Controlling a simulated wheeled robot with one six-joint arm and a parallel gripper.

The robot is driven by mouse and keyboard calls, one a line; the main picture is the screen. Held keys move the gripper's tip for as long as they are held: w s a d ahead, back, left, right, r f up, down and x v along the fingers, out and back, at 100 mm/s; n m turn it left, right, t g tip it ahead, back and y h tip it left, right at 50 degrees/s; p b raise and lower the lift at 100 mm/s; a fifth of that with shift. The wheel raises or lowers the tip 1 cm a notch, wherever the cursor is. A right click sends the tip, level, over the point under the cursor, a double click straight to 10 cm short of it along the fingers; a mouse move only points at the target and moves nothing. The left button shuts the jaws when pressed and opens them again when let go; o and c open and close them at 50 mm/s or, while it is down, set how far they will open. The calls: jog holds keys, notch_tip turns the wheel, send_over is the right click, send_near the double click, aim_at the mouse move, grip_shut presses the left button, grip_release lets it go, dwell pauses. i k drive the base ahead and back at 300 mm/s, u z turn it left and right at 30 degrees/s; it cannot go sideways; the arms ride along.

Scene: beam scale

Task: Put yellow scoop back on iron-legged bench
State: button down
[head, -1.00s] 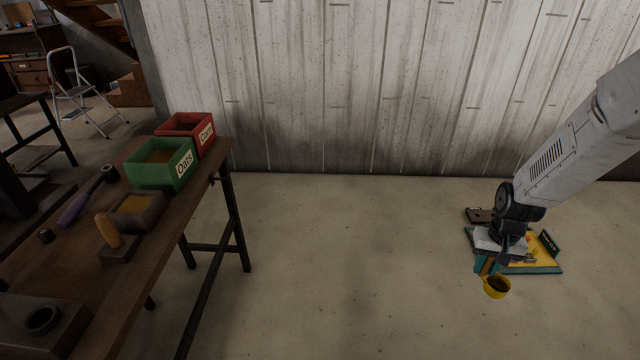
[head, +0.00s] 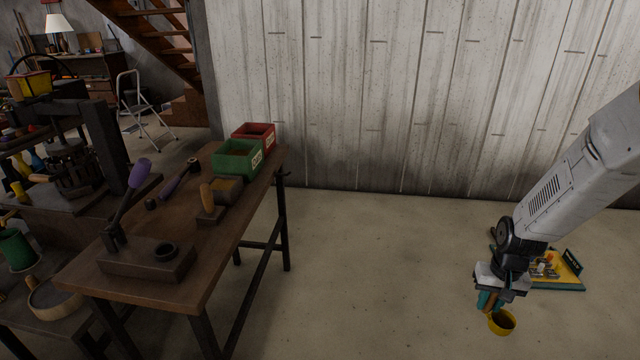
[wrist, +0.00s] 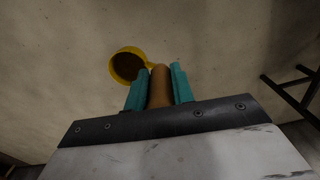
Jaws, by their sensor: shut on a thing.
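The yellow scoop (head: 502,322) hangs from my gripper (head: 488,301) at the lower right of the head view. In the wrist view, the teal fingers of my gripper (wrist: 158,88) are shut on its brown handle, and the scoop's round cup (wrist: 125,65) sticks out beyond them to the left. The cup looks dark inside; I cannot tell whether it holds anything. The bench (head: 175,292) with a brown top and dark metal legs stands at the left of the head view, well apart from my gripper.
On the bench are a green Oats box (head: 238,158), a red box (head: 255,135), a small grey tray (head: 228,190), a wooden-handled block (head: 210,213) and a purple-handled press (head: 147,262). A yellow and teal item (head: 560,272) lies behind my gripper. The floor between is clear.

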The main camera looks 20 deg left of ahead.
aim_at(185, 237)
jog(key=u, duration=1.55)
